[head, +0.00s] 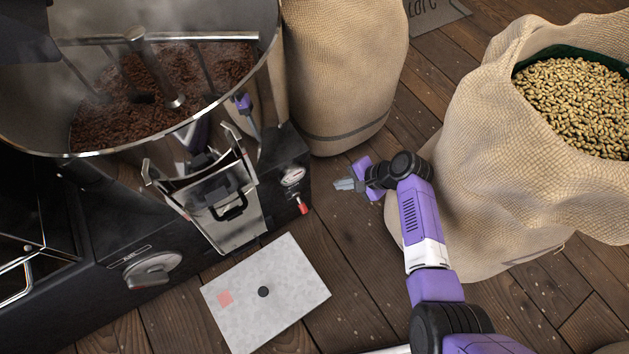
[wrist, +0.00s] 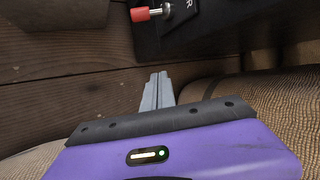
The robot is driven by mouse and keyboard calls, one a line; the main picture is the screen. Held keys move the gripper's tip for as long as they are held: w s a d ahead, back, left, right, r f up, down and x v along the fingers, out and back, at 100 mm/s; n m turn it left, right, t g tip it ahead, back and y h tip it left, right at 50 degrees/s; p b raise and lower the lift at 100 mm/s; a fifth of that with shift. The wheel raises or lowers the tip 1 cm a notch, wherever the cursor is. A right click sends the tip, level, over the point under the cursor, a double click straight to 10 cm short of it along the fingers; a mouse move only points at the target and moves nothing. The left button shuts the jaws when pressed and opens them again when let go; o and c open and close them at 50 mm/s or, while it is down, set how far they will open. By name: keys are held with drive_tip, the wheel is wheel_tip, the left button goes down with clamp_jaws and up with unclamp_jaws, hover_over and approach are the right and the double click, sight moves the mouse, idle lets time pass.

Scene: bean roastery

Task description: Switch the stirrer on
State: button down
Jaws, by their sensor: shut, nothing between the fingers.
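The stirrer (head: 140,42) is a metal hub with arms in a round steel pan of dark roasted beans. On the machine's dark front, at its right end, is a small lever switch with a red tip (head: 303,206). In the head view the red tip points down. In the wrist view the lever (wrist: 140,14) is at the top edge, red end to the left, beside a partly cut-off label ending in R. My gripper (head: 344,185) is shut and empty, a short way right of the switch and apart from it. Its closed fingers (wrist: 157,88) show in the wrist view.
A large dial knob (head: 150,270) sits further left on the machine front. A metal chute (head: 225,205) juts out between them. A pale board (head: 267,292) lies on the wooden floor. A closed sack (head: 345,65) stands behind my gripper and an open bean sack (head: 490,150) to the right.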

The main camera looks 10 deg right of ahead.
sight(301, 204)
drive_tip(key=shift+s+a+f+m+g+y, duration=0.2)
drive_tip(key=shift+s+a+g, duration=0.15)
drive_tip(key=shift+s, duration=0.25)
drive_tip(key=shift+s+a+f+m+g+y, duration=0.1)
drive_tip(key=shift+s+a+m+g+y, duration=0.1)
drive_tip(key=shift+s+a+g, duration=0.25)
drive_tip(key=shift+s+d, duration=0.1)
drive_tip(key=b+x, duration=0.7)
drive_tip(key=x, duration=0.3)
drive_tip(key=s+a+r, duration=0.1)
drive_tip(key=s+a+r+p, duration=0.1)
drive_tip(key=shift+r, duration=0.35)
drive_tip(key=shift+r+p, duration=0.15)
drive_tip(key=shift+p, duration=0.25)
